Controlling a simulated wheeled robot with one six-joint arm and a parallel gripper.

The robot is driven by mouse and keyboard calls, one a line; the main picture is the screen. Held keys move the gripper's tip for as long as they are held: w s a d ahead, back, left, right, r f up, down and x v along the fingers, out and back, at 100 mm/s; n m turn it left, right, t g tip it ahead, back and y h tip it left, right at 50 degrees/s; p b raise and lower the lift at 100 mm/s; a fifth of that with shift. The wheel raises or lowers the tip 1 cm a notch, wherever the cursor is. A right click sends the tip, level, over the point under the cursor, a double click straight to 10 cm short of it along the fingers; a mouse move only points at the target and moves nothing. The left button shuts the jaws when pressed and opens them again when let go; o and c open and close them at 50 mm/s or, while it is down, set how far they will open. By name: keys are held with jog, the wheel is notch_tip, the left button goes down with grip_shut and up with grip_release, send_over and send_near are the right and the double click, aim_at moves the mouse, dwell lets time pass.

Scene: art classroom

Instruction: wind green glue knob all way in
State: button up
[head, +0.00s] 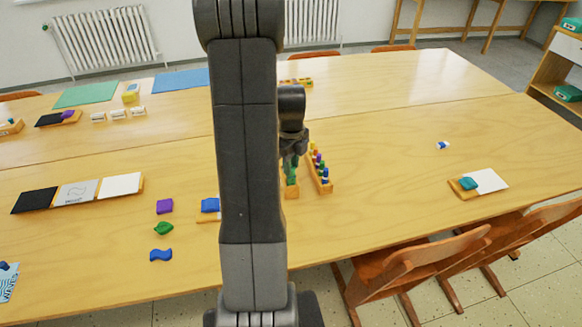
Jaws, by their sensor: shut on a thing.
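My gripper (291,158) points down over the middle of the table, right beside my dark upright arm link. It is shut on the top of a green object, which I take to be the green glue knob. More green (291,177) shows just below the fingers, above a small wooden holder (291,194). The fingers and the arm hide much of it, so I cannot tell how far in the knob is.
A wooden rack (326,188) with several coloured pieces stands close on the right. A blue block (210,205) lies left of my arm, near a purple block (165,206), a green shape (163,229) and a blue wavy shape (160,255). The table's right middle is mostly clear.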

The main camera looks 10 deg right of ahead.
jog(key=n, duration=0.8)
jog(key=shift+n, duration=0.3)
jog(key=o, duration=1.5)
jog(key=m, duration=0.5)
jog(key=shift+m, duration=0.4)
jog(key=m, duration=0.5)
jog(key=shift+m, duration=0.4)
